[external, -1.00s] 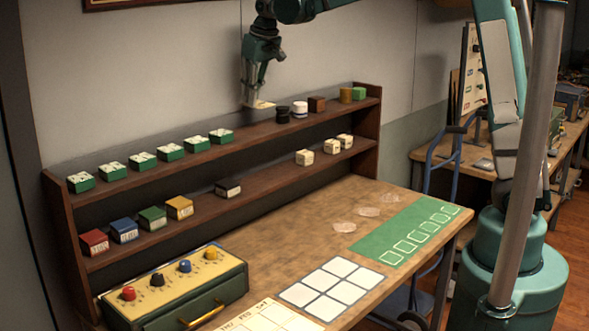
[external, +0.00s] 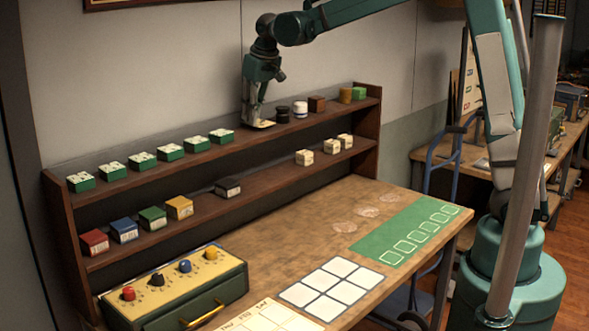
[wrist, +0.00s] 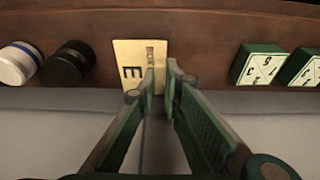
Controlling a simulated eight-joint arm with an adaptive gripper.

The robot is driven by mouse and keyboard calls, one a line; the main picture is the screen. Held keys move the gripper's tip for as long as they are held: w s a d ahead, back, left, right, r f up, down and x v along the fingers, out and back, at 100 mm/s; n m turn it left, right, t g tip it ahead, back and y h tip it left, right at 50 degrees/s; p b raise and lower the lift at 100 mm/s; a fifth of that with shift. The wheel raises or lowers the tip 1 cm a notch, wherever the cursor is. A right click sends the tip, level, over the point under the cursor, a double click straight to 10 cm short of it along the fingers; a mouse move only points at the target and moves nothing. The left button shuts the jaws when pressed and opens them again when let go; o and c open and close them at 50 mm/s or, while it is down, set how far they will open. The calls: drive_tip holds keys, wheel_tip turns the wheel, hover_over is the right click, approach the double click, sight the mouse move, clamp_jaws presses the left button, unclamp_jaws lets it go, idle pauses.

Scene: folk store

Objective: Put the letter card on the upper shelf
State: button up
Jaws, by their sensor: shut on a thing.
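The letter card (wrist: 130,62) is a small cream card with a dark "E" and smaller print, seen in the wrist view over the brown upper shelf (wrist: 200,35). In the external view the card (external: 265,124) is a small pale patch at the upper shelf (external: 225,146), level with its top. My gripper (external: 255,121) points down there and is shut on the card. In the wrist view my gripper (wrist: 162,82) has its fingertips at the card's right edge. I cannot tell whether the card's underside fully touches the shelf.
Black discs (wrist: 66,62) stand just left of the card in the wrist view, with white discs (wrist: 18,64) beyond. Green-and-white tiles (wrist: 260,64) lie to the right. The shelf between card and tiles is clear. The lower shelf holds several blocks, including a red one (external: 95,242).

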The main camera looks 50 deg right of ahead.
drive_tip(key=shift+f+b, duration=0.35)
drive_tip(key=shift+f, duration=0.35)
idle(0.7)
drive_tip(key=o, duration=0.8)
drive_tip(key=shift+r, duration=0.1)
drive_tip(key=v, duration=1.1)
drive_tip(key=shift+r, duration=0.4)
drive_tip(key=shift+s, duration=0.1)
drive_tip(key=shift+s, duration=0.15)
